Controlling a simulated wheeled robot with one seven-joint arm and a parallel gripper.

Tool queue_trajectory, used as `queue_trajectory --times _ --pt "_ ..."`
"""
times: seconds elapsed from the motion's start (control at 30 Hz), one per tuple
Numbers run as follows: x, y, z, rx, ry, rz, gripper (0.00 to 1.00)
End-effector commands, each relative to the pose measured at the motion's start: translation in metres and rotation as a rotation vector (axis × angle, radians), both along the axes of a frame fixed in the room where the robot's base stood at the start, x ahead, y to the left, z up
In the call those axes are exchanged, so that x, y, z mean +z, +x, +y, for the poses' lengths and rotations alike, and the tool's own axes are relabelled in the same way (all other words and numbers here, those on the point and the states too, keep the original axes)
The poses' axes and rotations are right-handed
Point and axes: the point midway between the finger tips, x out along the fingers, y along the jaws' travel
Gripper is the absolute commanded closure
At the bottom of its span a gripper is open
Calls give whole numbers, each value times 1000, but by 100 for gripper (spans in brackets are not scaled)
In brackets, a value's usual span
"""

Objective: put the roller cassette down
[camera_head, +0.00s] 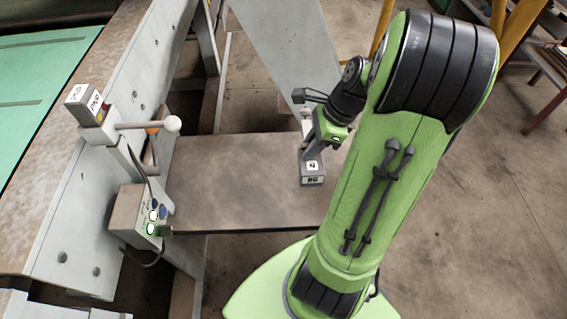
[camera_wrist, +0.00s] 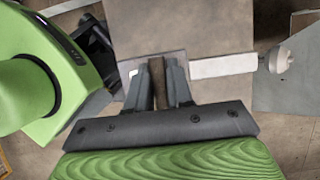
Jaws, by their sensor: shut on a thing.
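A grey block-shaped cassette with white labels (camera_head: 313,179) is under my gripper (camera_head: 315,150) in the head view, over the right part of a brown flat plate (camera_head: 235,185). I cannot tell whether its underside touches the plate. In the wrist view, my gripper (camera_wrist: 161,75) is shut on a narrow brown upright part of the roller cassette (camera_wrist: 158,88). A white bar with a round knob (camera_wrist: 282,60) extends to the right beyond the fingers; I cannot tell whether it belongs to the cassette. My fingers and arm hide part of the cassette.
A post at the left carries a labelled grey box (camera_head: 85,104) and a lever with a white knob (camera_head: 172,124). A control box with buttons (camera_head: 140,213) is below it. Grey panels (camera_head: 280,45) rise behind the plate. The plate's middle and left are clear.

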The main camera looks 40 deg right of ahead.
Motion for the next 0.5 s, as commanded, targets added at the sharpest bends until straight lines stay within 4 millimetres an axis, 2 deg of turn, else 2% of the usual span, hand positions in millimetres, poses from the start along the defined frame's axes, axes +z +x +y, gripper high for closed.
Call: queue_trajectory --times 0.2,0.5 --pt "-48 -1 0 1 4 2 100" --pt "-99 -1 1 2 3 2 100"
